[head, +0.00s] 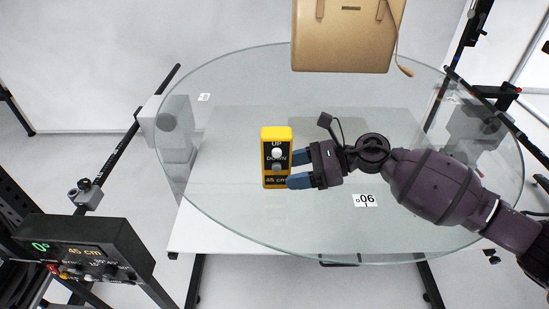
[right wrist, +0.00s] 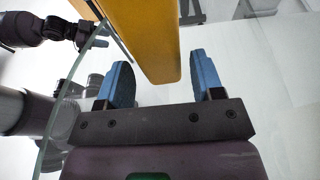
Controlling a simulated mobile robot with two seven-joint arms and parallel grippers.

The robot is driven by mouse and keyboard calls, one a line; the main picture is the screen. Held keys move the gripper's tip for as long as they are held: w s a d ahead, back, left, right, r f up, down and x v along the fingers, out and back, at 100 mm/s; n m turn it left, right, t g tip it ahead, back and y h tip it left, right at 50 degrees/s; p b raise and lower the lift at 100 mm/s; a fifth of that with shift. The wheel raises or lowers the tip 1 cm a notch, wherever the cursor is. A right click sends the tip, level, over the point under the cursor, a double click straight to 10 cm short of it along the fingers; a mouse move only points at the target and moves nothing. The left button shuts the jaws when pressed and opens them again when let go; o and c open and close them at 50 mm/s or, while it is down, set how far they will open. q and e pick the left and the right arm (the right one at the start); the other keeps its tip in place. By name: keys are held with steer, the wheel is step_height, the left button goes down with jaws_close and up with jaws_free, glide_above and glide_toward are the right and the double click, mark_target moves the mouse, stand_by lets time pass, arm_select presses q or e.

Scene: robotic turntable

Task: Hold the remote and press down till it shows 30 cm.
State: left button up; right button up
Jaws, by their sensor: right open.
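The yellow remote (head: 289,134) stands on the glass turntable (head: 225,205), with a black face, a white UP button, a grey DOWN button and a display reading 45 cm. My right gripper (head: 294,170) is open at the right side of the remote, its blue fingers pointing at it. In the right wrist view the remote (right wrist: 155,40) lies ahead, its near end between the open blue fingertips (right wrist: 161,60); contact is not clear. A dark gripper shape, apparently my left one (right wrist: 85,32), shows at the top left of that view, its jaw state unclear.
A tan handbag (head: 342,40) is at the back above the glass. A black control box (head: 85,250) at the lower left shows 0° and 45 cm. A 90 label (head: 366,200) lies on the glass. Black stands are on both sides. The left part of the glass is clear.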

mark_target(281, 173)
steer(key=shift+x, duration=1)
steer(key=shift+a+f, duration=0.15)
steer(key=shift+a, duration=0.15)
steer(key=shift+a+f, duration=0.1)
steer(key=shift+a, duration=0.25)
arm_select(q)
steer(key=shift+w+d+r, duration=0.1)
steer(key=shift+w+r, duration=0.25)
steer(key=shift+w, duration=0.35)
steer(key=shift+f, duration=0.1)
arm_select(e)
steer(key=shift+c, duration=0.2)
steer(key=c, duration=0.5)
arm_select(q)
steer(key=shift+s+f, duration=0.3)
steer(key=shift+s, duration=0.25)
arm_select(e)
steer(key=shift+c, duration=0.3)
arm_select(q)
steer(key=shift+c, duration=0.4)
